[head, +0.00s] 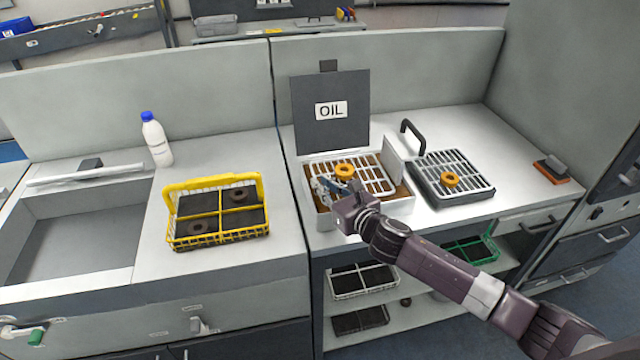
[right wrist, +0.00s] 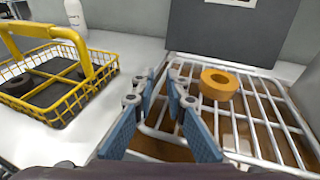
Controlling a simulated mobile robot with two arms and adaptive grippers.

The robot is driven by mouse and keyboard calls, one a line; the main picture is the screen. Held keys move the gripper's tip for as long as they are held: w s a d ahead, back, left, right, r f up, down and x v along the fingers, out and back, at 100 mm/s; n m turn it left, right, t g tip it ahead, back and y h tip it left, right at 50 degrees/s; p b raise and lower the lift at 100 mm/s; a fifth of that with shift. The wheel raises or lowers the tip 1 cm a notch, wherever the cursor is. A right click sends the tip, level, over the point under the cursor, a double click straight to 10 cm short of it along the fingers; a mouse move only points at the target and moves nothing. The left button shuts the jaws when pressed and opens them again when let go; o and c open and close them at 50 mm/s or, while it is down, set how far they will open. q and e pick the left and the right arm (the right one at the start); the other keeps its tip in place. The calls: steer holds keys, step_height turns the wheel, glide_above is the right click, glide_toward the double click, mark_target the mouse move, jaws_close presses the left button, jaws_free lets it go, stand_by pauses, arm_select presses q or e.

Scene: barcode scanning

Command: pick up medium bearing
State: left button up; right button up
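An orange ring-shaped bearing (head: 344,170) lies flat on the white grate of the oil tray (head: 312,208). It also shows in the right wrist view (right wrist: 218,83), to the right of my fingers. A second orange bearing (head: 450,179) lies on the separate rack at the right. Two dark bearings sit in the yellow basket, one at the back right (head: 238,194) and one at the front left (head: 198,227). I cannot tell which is the medium one. My right gripper (head: 328,188) is over the tray's left side, partly open and empty, beside the first bearing. My left gripper is not in view.
The yellow wire basket (head: 219,237) stands left of the tray. The raised lid marked OIL (head: 308,90) stands behind it. A rack with a black handle (head: 420,184) is at the right. A white bottle (head: 156,143) stands at the back left. The counter between bottle and tray is clear.

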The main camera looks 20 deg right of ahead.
steer(key=o, duration=1.1)
